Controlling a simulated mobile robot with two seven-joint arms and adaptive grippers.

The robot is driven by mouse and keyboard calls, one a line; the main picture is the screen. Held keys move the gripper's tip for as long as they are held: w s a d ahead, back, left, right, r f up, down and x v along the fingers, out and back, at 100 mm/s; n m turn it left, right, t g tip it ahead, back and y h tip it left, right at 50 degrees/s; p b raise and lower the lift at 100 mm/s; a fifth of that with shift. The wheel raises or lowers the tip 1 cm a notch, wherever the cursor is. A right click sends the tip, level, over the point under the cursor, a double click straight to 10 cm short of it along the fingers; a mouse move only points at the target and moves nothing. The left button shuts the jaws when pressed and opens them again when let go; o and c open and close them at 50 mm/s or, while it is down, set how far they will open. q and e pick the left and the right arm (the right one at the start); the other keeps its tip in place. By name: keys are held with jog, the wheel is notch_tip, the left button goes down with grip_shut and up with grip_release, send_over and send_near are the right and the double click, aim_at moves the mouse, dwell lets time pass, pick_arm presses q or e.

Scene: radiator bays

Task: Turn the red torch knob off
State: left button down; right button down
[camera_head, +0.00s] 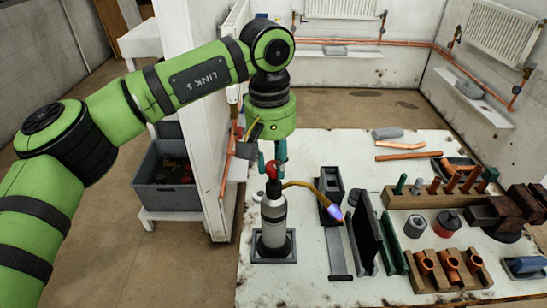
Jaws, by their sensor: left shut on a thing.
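The torch is a pale upright cylinder (273,222) standing in a dark square holder (262,256) near the left side of the white table. Its red knob (272,170) is on top. A curved brass tube (312,189) runs right from the top and ends in a blue-violet glow (335,212). My left gripper (272,165) points down over the torch, its teal fingers shut on the red knob. The fingers hide part of the knob, so its turn angle cannot be told. My right gripper is not in view.
Right of the torch stand dark metal blocks (333,185) and upright plates (365,230). Wooden racks (440,265) with copper fittings fill the table's right. A white post (195,110) and a grey bin (165,180) are left of the table. The table's back left is fairly clear.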

aim_at(271, 164)
pick_arm(q)
jog(key=shift+m, duration=1.5)
jog(key=c, duration=0.9)
grip_release()
jog(key=shift+r, duration=0.1)
jog(key=r, duration=1.1)
jog(key=shift+a+r, duration=0.25)
jog(key=shift+r, duration=0.15)
